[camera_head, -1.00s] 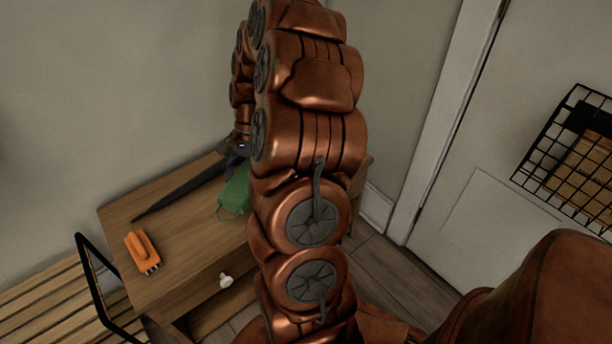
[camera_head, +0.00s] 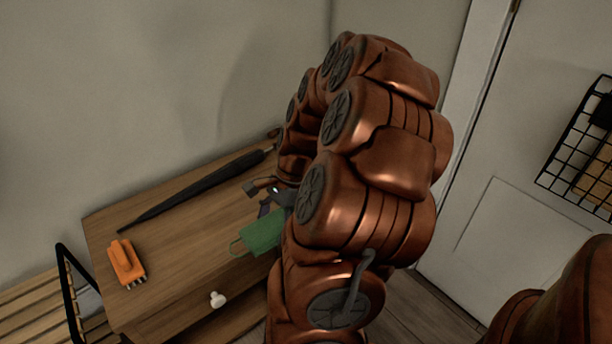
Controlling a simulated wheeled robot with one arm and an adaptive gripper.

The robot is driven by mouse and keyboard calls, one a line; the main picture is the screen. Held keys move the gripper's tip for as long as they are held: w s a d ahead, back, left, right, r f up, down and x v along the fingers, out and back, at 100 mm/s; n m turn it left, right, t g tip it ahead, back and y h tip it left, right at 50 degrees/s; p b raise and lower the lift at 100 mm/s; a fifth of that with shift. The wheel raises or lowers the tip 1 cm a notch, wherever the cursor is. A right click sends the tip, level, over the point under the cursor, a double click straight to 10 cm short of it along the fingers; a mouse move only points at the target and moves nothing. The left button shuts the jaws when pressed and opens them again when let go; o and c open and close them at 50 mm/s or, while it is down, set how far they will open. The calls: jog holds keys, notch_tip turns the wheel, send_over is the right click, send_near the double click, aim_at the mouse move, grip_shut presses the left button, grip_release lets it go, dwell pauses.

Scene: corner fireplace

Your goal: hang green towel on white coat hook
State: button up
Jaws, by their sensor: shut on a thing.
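The green towel (camera_head: 262,232) is at the right part of the wooden cabinet top, with a thin green loop on its left side. My gripper (camera_head: 280,202) is just above and behind the towel, shut on it. My arm hides the towel's right end and part of the gripper. I cannot tell whether the towel still touches the cabinet top. No white coat hook shows in this view.
A closed dark umbrella (camera_head: 190,190) lies along the back of the wooden cabinet (camera_head: 185,255). An orange brush (camera_head: 126,262) lies at its front left. A drawer with a white knob (camera_head: 217,299) is below. A black wire basket (camera_head: 585,150) hangs on the white door (camera_head: 490,235).

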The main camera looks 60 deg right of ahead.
jog(key=b, duration=0.4)
send_over(259, 204)
jog(key=d, duration=0.1)
jog(key=shift+s+d+f, duration=0.1)
jog(key=shift+s+f, duration=0.1)
jog(key=shift+f, duration=2.1)
jog(key=o, duration=1.2)
jog(key=shift+f, duration=0.1)
jog(key=shift+f+b, duration=0.3)
jog(key=shift+b, duration=0.7)
